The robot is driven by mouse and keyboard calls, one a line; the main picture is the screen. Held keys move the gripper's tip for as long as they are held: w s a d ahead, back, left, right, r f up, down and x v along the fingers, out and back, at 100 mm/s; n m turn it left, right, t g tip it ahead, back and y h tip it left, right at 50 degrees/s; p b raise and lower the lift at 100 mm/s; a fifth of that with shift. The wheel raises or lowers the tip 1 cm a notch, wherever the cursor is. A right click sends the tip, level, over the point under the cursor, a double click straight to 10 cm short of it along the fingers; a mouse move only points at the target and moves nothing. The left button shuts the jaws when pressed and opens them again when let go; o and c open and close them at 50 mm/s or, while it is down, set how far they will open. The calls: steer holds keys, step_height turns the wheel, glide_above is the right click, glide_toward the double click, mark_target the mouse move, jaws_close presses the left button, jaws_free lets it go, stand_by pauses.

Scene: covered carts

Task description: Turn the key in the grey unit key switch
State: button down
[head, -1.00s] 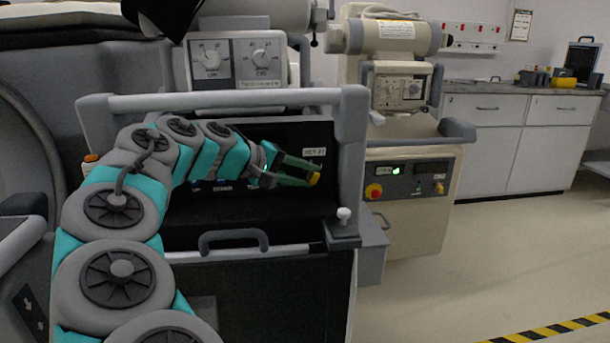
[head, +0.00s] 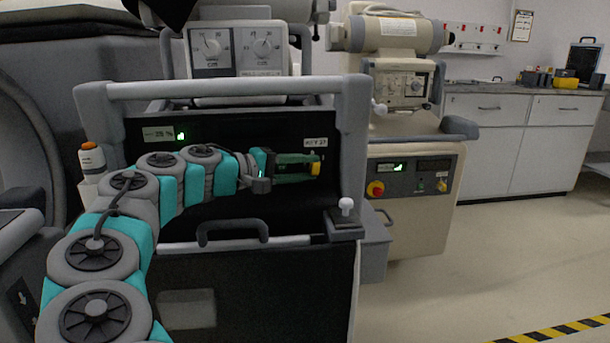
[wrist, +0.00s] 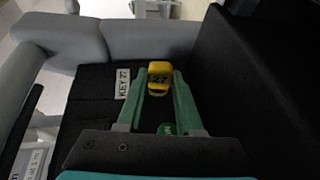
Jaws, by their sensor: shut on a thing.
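The grey unit (head: 230,88) is in front of me in the head view, with a dark recessed panel (head: 150,180) under its grey bar. My gripper (head: 314,168) reaches along this panel to its right end. In the wrist view, the green fingers of my gripper (wrist: 162,82) are closed on the yellow key head (wrist: 159,74), which is marked 27. The key's yellow also shows at the fingertips in the head view (head: 316,169). A white label reading KEY 27 (wrist: 122,84) is beside it. The switch face and the key's shaft are hidden.
The bar and its right post (head: 352,130) frame the panel closely. A lit green display (head: 181,135) is on the panel's left. A beige unit (head: 412,190) with a red-and-yellow knob (head: 375,188) stands at right. Open floor (head: 480,260) lies beyond.

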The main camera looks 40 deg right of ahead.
steer(key=shift+f+h+b, duration=0.35)
steer(key=shift+h+b, duration=0.15)
steer(key=shift+b, duration=0.65)
steer(key=shift+r+g+b, duration=0.1)
steer(key=shift+g+b, duration=0.2)
steer(key=shift+c, duration=2.4)
jaws_free()
steer(key=shift+r, duration=0.1)
